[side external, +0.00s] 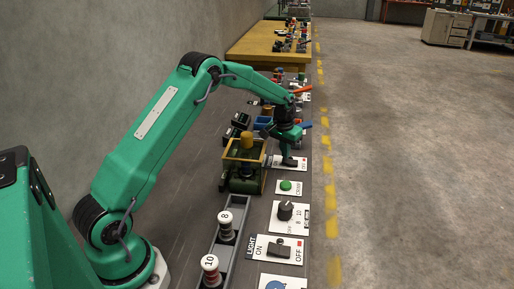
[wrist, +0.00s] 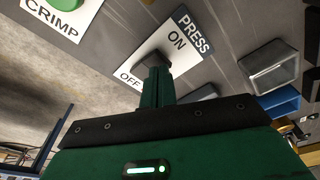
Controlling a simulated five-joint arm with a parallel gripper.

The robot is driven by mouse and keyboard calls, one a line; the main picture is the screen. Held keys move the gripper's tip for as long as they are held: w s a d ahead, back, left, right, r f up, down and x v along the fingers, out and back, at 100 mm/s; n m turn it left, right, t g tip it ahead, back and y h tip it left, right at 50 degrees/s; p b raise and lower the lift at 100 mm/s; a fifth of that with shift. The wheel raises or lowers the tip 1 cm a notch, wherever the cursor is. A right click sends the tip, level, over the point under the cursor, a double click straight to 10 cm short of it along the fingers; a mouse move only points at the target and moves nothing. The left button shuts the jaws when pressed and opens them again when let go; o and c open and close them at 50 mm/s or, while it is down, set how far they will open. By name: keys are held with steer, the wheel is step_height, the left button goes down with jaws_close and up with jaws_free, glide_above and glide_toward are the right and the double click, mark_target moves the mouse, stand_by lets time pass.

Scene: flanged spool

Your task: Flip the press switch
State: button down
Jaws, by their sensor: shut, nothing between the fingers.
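The press switch is a dark switch (wrist: 150,61) on a white plate (wrist: 183,58) marked PRESS, ON and OFF in the wrist view. In the side external view its white plate (side external: 301,163) lies near the bench's right edge, partly behind my gripper. My gripper (wrist: 156,80) is shut, with its green fingertips right at the switch, between the ON and OFF words. It points down over the plate in the side external view (side external: 289,162). The fingers hide part of the switch, so I cannot tell its tilt or whether they touch it.
A green CRIMP button (side external: 286,186), a black dial (side external: 285,210) and a LIGHT switch (side external: 279,247) line the bench's near right side. A green machine with a yellow frame (side external: 243,165) stands left of my gripper. Numbered spools (side external: 210,267) sit in a grey rail.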

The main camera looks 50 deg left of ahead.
mark_target(285, 160)
steer(key=shift+f, duration=0.65)
stand_by(0.6)
steer(key=shift+r, duration=3.5)
steer(key=s+d+r+m+t, duration=0.1)
steer(key=s+d+r, duration=0.4)
steer(key=s+r, duration=0.3)
steer(key=s+d+r+m+t, duration=0.1)
steer(key=s+d+r, duration=0.4)
steer(key=s+r, duration=0.35)
steer(key=s+d+t, duration=0.1)
steer(key=s+d, duration=0.1)
steer(key=s, duration=0.7)
steer(key=s+d+m, duration=0.1)
steer(key=s+d, duration=0.2)
steer(key=s, duration=0.7)
steer(key=shift+s+d+f+t, duration=0.2)
steer(key=shift+d+f+t, duration=0.05)
steer(key=shift+f+t, duration=0.2)
